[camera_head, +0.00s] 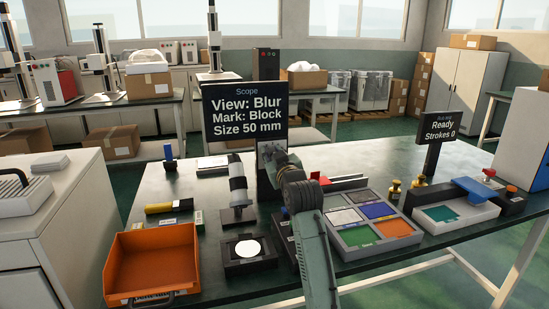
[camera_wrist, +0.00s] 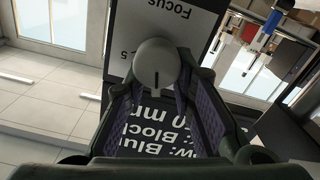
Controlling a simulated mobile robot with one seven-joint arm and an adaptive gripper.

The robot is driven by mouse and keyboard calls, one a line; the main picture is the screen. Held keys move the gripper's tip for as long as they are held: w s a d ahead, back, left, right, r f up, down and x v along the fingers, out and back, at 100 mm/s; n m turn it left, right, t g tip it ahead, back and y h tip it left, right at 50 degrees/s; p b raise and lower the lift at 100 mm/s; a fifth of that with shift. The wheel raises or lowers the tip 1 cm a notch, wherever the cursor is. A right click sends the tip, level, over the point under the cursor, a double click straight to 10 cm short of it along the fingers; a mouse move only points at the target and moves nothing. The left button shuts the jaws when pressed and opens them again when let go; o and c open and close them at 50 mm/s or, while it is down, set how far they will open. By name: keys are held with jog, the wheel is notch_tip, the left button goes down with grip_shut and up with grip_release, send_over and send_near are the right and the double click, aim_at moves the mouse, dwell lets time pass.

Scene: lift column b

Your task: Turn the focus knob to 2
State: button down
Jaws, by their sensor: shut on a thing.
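The focus knob (camera_wrist: 156,62) is a pale round knob with a dark pointer line, seen in the wrist view in front of a white plate marked "Focus" (camera_wrist: 172,15). A "5" shows at the plate's edge; other scale marks are hidden or unclear. My gripper (camera_wrist: 158,82) has one finger on each side of the knob and is shut on it. In the head view my gripper (camera_head: 272,153) is at the dark upright panel below the Scope sign (camera_head: 245,110), and the arm hides the knob. The sign reads "View: Blur", "Mark: Block", "Size 50 mm".
An orange bin (camera_head: 150,262) is at the front left. A tray of coloured squares (camera_head: 372,222) lies close right of my arm. A "Ready" sign (camera_head: 438,125) stands farther right.

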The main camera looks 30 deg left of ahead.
jog(key=shift+w+d+n+b, duration=0.2)
jog(key=shift+n+b, duration=0.15)
jog(key=shift+n, duration=0.75)
jog(key=c, duration=1.5)
grip_release()
jog(key=shift+o, duration=1.3)
jog(key=shift+s+a, duration=0.15)
jog(key=v, duration=1.2)
jog(key=shift+c, duration=0.2)
